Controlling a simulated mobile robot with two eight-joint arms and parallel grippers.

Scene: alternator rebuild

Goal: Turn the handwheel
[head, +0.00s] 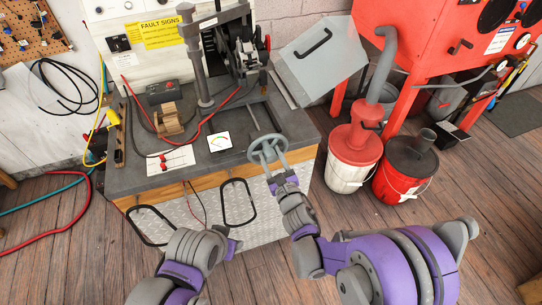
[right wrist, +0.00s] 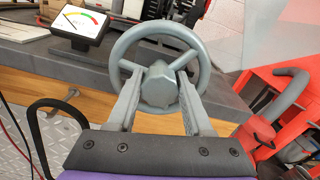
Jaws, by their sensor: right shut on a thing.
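The grey handwheel (head: 268,148) is at the front right corner of the workbench. It has a round rim, spokes and a faceted hub; in the right wrist view the handwheel (right wrist: 160,88) fills the upper middle. My right gripper (head: 273,160) reaches up to it from the front. In the right wrist view the two fingers of the right gripper (right wrist: 160,76) lie on either side of the hub, inside the rim, shut on it. The hub's far side is hidden.
A meter (head: 219,142) stands on the bench (head: 130,178) left of the wheel. A black drawer handle (head: 238,202) sticks out below. A red-lidded bucket (head: 352,160) and a red bucket (head: 404,170) stand on the floor to the right. A grey press column (head: 194,60) rises behind.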

